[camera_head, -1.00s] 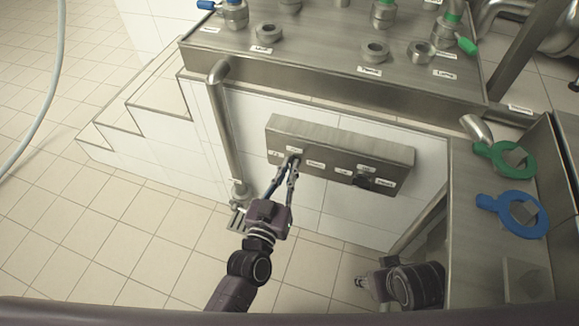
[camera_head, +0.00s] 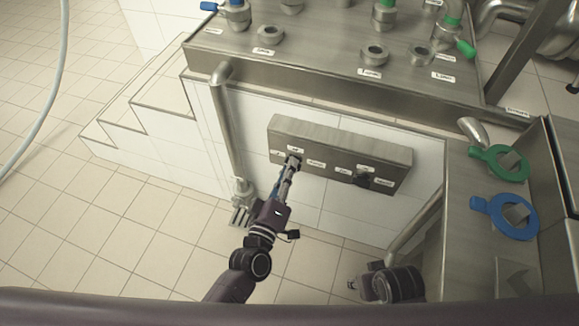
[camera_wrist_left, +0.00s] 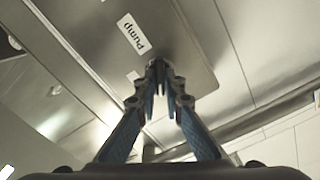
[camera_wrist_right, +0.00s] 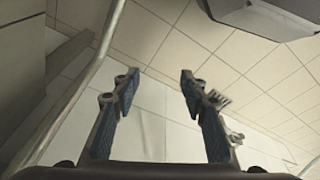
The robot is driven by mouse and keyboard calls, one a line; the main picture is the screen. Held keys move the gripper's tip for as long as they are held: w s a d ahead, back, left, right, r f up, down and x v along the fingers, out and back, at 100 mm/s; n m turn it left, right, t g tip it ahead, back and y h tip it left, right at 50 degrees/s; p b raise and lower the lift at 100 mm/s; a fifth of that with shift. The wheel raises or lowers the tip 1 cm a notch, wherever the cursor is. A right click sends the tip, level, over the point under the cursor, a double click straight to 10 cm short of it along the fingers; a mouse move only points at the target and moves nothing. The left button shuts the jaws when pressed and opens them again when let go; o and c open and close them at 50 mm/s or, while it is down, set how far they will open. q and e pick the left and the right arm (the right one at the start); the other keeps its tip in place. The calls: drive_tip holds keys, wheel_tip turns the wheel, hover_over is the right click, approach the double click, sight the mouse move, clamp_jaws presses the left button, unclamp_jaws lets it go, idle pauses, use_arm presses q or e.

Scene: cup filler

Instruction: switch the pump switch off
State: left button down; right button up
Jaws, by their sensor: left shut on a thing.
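The steel control box (camera_head: 335,144) is fixed to the white wall and has two rotary switch positions with small labels. My left gripper (camera_head: 291,165) is shut on the switch at the left one; its fingertips hide most of that switch, so its setting cannot be read. In the left wrist view the left gripper (camera_wrist_left: 160,78) has its tips together against the box front, close to a label reading "Pump" (camera_wrist_left: 131,33). My right gripper (camera_wrist_right: 155,78) is open and empty in the right wrist view, with floor tiles and wall behind it.
A second dark switch (camera_head: 362,180) sits on the right part of the box. A vertical steel pipe (camera_head: 228,130) stands left of the box. A steel counter with a green ring-shaped tag (camera_head: 486,151) and a blue one (camera_head: 482,203) is at right. Tiled floor is clear at left.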

use_arm(q)
drive_tip(key=n+b, duration=0.1)
drive_tip(key=n, duration=0.5)
drive_tip(key=shift+f, duration=0.15)
use_arm(e)
wheel_tip(320, 180, up, 4)
drive_tip(key=shift+w+f, duration=0.1)
drive_tip(key=shift+f, duration=0.05)
drive_tip(key=shift+d, duration=0.1)
use_arm(q)
drive_tip(key=c, duration=2)
unclamp_jaws()
drive_tip(key=shift+c, duration=0.2)
drive_tip(key=shift+s, duration=0.1)
use_arm(e)
drive_tip(key=shift+f, duration=0.1)
use_arm(q)
drive_tip(key=v, duration=1.2)
